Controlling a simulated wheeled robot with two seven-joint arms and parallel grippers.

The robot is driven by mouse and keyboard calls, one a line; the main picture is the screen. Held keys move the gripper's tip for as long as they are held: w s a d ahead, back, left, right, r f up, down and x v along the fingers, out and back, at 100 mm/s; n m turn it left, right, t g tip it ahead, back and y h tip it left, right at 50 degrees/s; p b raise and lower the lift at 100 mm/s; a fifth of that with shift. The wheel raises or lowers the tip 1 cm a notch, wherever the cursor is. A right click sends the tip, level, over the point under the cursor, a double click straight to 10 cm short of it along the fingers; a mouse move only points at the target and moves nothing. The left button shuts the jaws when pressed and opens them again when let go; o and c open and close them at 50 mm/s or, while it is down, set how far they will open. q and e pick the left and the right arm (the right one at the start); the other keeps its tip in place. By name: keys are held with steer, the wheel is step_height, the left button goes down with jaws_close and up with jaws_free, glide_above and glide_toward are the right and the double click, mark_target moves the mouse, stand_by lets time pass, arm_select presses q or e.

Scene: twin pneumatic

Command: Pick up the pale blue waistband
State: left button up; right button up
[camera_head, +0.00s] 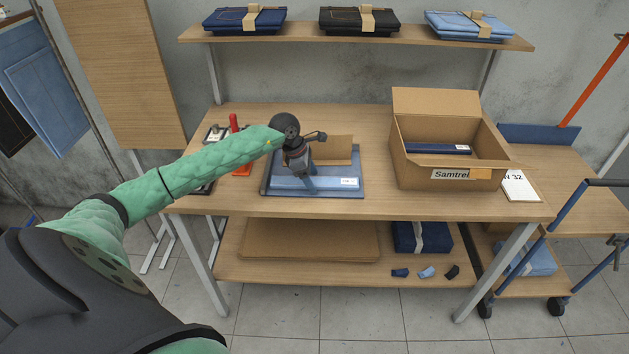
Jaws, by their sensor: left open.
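The pale blue waistband (331,184) looks like a long flat strip with a white label near its right end. It lies across the front part of a blue tray (352,166) on the wooden workbench. My left gripper (309,185) points down over the middle of the tray and hides part of the strip. It is open, and its fingers are at or just above the strip; I cannot tell whether they touch it. My right gripper is out of view.
A cardboard box (415,161) with a dark blue labelled strip inside stands to the right. A brown card (337,149) stands behind the tray. A red-handled tool (234,124) is to the left. Folded jeans lie on the shelf (303,32) above. A cart (565,205) stands at right.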

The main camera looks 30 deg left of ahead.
arm_select(q)
steer(key=shift+f, duration=0.15)
steer(key=c, duration=1.1)
